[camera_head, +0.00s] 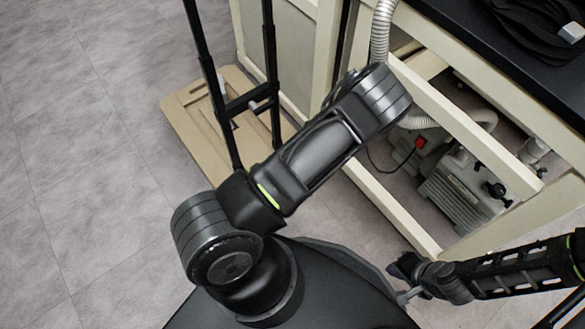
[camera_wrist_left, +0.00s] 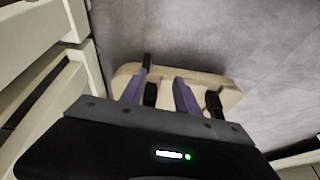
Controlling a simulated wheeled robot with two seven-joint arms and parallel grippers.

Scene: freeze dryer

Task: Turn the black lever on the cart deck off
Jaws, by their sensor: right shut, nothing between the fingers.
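The cream-framed cart (camera_head: 480,150) stands at the right in the head view, with a grey pump (camera_head: 455,192) on its lower deck. A small black knob-like part (camera_head: 497,190) sits at the pump's right end; I cannot tell whether it is the black lever. My left arm reaches up to the cart's frame, and its gripper is hidden behind the wrist in the head view. In the left wrist view my left gripper (camera_wrist_left: 162,82) has its fingers apart, with nothing between them that I can see held. My right gripper (camera_head: 402,281) is shut and empty, low beside the cart's bottom rail.
A wooden platform (camera_head: 190,105) with black upright posts stands left of the cart; it also shows in the left wrist view (camera_wrist_left: 225,84). A red switch (camera_head: 420,142) and pale hoses (camera_head: 382,30) are by the pump. The floor at left is clear.

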